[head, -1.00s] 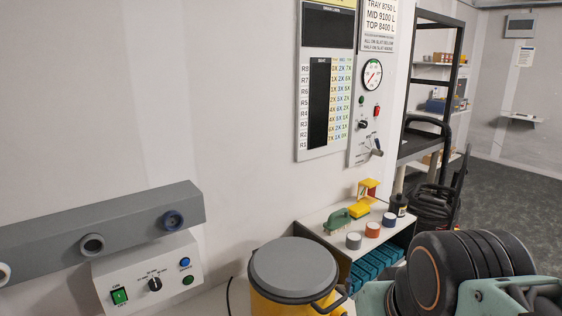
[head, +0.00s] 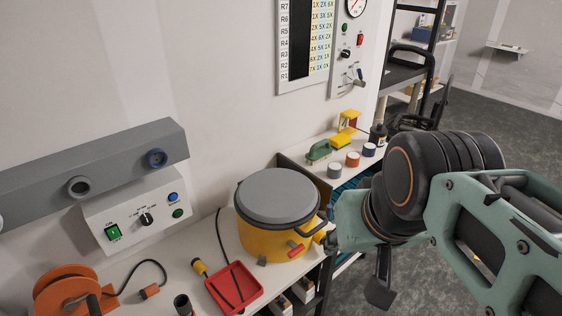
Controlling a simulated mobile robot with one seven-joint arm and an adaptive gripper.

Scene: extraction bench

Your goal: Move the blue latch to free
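A yellow canister (head: 268,232) with a grey round lid (head: 277,195) stands on the bench in the head view. A red latch-like lever (head: 296,249) and a small grey piece (head: 262,261) are low on its front. I cannot pick out a blue latch for certain; part of the canister's right side is close behind my arm. My gripper (head: 378,288) shows only as dark parts right of the canister, apart from the red lever. Its fingers are partly hidden, and their opening cannot be made out.
A red tray (head: 234,288) and an orange cord reel (head: 66,291) lie on the bench in front. A low shelf with coloured jars (head: 352,159) stands behind.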

